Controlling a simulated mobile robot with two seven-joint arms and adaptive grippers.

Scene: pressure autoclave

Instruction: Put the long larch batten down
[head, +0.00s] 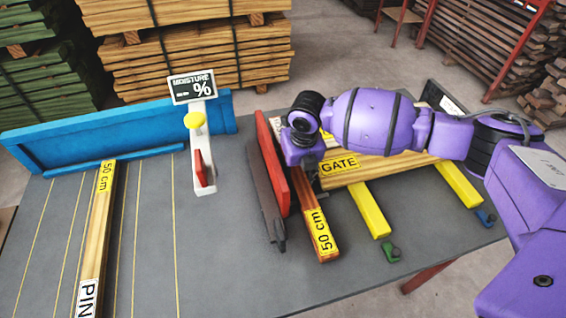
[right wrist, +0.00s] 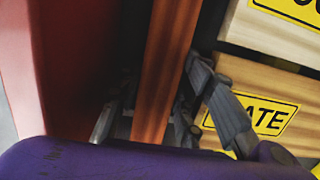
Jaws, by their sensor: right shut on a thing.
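A long reddish-brown batten (head: 312,220) with a yellow "50 cm" label lies between a red upright plate (head: 278,160) and the boards marked GATE (head: 362,168). No wood name shows on it, so I cannot read whether it is larch. My right gripper (head: 308,178) is over its far part, mostly hidden behind the purple wrist. In the right wrist view the fingers (right wrist: 150,115) are shut on the batten (right wrist: 166,60), one on each side. I cannot tell whether the batten touches the table. My left gripper is out of view.
A pale batten marked PIN and 50 cm (head: 96,235) lies on the grey table (head: 225,265) at left, by a blue fence (head: 120,130). A moisture meter (head: 200,140) stands at the middle. Yellow bars (head: 368,210) support the GATE boards. The table's front middle is clear.

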